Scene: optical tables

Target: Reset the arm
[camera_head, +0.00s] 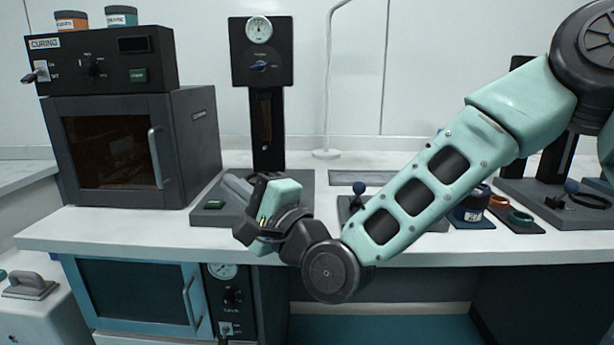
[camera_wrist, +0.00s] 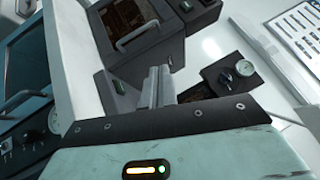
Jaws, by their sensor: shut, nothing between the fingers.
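My arm reaches in from the right in the head view and bends at a dark elbow-like joint in front of the table edge. My gripper (camera_head: 236,188) points up and to the left, in front of the black gauge stand's base. In the wrist view my gripper (camera_wrist: 158,72) shows as two grey fingers close together, shut with nothing between them. It touches nothing that I can make out. The table (camera_head: 110,228) lies behind and below it.
A curing oven (camera_head: 115,150) with a control box (camera_head: 105,62) stands at left. The gauge stand (camera_head: 262,60) is behind my gripper. A blue cabinet oven (camera_head: 135,295) sits under the table. Small jars (camera_head: 472,208) and knobbed fixtures stand at right, partly behind my arm.

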